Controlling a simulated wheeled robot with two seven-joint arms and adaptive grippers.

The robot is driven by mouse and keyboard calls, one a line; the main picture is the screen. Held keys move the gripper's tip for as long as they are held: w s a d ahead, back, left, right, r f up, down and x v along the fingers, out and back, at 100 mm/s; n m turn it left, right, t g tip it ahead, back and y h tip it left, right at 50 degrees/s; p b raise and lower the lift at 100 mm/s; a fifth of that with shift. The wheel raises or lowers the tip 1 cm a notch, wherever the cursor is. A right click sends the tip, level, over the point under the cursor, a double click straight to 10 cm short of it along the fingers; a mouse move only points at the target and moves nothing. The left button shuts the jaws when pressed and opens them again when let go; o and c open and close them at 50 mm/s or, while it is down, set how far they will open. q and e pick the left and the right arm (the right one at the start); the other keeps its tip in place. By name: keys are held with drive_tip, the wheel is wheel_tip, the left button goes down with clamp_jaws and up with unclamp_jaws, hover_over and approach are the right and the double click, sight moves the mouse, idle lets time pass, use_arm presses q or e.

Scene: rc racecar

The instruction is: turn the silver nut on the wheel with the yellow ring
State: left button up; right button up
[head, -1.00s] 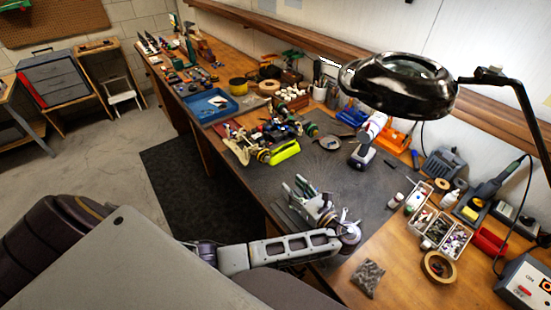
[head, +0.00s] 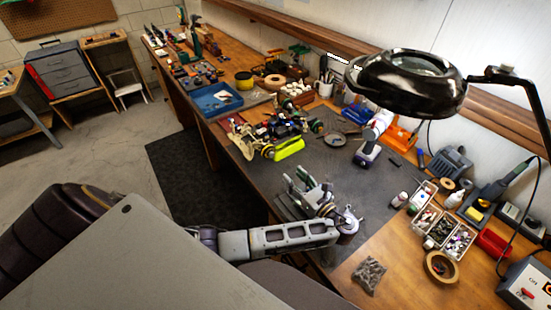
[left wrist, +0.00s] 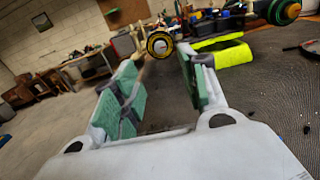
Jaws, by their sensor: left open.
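The RC car (head: 283,128) stands on the dark mat of the workbench, with a yellow-green part (head: 289,148) along its side. The wheel with the yellow ring (head: 268,152) is at its near end. In the left wrist view this wheel (left wrist: 160,43) shows between and beyond my fingertips, with a small pale centre where the silver nut (left wrist: 160,45) sits, too small to make out well. My left gripper (head: 303,183) is open, its green-padded fingers (left wrist: 157,72) apart and empty. It is on the near side of the car, short of the wheel. My right gripper is not in view.
A black lamp (head: 410,82) hangs over the bench's right side. A drill (head: 371,140) stands on the mat right of the car. A blue tray (head: 232,107) lies behind the car. Mat between gripper and car is clear.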

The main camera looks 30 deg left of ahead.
sight(272, 155)
use_arm(q)
drive_tip(key=shift+p+x, duration=0.55)
drive_tip(key=shift+x, duration=5.4)
drive_tip(key=shift+c, duration=0.2)
clamp_jaws()
